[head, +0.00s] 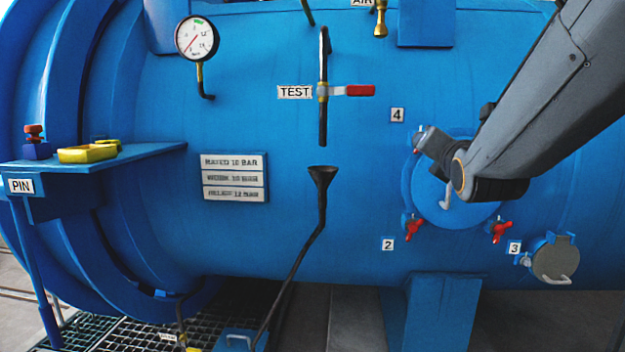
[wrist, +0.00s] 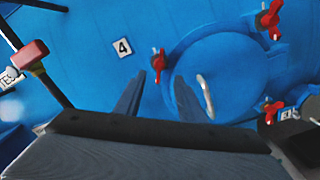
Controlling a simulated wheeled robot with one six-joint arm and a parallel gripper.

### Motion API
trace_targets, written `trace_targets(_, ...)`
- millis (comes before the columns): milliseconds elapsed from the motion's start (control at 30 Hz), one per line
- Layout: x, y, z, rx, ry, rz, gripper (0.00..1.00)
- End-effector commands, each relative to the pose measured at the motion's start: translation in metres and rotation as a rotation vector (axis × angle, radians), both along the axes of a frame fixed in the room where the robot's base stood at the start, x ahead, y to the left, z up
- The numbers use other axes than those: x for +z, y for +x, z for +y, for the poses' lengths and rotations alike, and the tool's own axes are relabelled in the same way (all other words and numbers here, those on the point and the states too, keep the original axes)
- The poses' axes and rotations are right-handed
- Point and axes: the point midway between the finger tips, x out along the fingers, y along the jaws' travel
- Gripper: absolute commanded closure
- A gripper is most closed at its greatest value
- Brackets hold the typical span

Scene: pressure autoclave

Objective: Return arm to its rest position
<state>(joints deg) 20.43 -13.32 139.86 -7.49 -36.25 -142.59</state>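My arm (head: 550,85) reaches in from the upper right in the head view and bends in front of a round blue hatch (head: 430,205). My gripper (wrist: 159,78) shows in the wrist view with its two fingers apart and nothing between them. Its fingertips are hard to make out in the head view. The hatch (wrist: 225,70) lies beyond the fingers in the wrist view, with its pale handle (wrist: 205,95) just right of the right finger. I cannot tell how far the fingers are from the hatch.
Red clamps (head: 413,229) and (head: 501,232) sit at the hatch's lower rim. A small grey cover (head: 556,262) is lower right. The red TEST valve lever (head: 358,90), gauge (head: 197,38), black funnel (head: 322,178) and PIN shelf (head: 150,153) with a yellow item (head: 87,154) stand left.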

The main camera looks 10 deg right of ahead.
Motion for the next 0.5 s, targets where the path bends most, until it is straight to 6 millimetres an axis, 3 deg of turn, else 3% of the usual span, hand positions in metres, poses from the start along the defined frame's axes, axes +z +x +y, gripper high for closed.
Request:
trace_targets(167, -0.033, 0.001, 0.013, 0.002, 0.232, 0.068, 0.64)
trace_targets(367, -0.104, -0.012, 0.045, -0.091, 0.732, 0.216, 0.64)
trace_targets(500, -0.151, -0.034, 0.07, -0.241, 1.068, 0.314, 0.64)
